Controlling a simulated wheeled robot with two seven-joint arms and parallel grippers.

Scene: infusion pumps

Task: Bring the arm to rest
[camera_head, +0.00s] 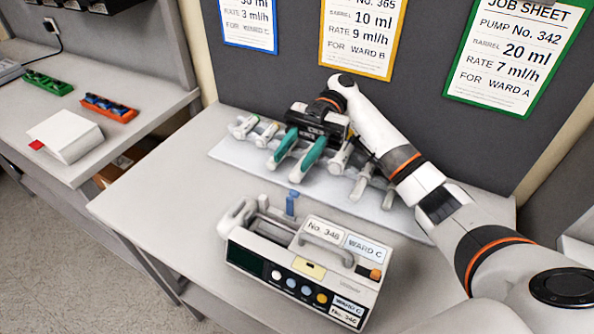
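My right arm (384,138) comes in from the right and reaches over the table to the back. My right gripper (284,173) has a black body and two teal fingers, which stand apart over the pale tray (345,198). The gripper appears empty, though its body hides part of the tray. Several white and grey syringe-like items (243,127) lie in a row on the tray beside and under the gripper. A white infusion pump (300,270), labelled No. 346 and WARD C, stands nearer on the table, apart from the gripper. My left gripper is not in view.
The grey table (160,203) is clear to the left of the pump. A dark panel (290,75) with several job sheets stands behind. The left bench (95,165) holds a white box (68,137), a green tray (48,84) and an orange tray (108,107).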

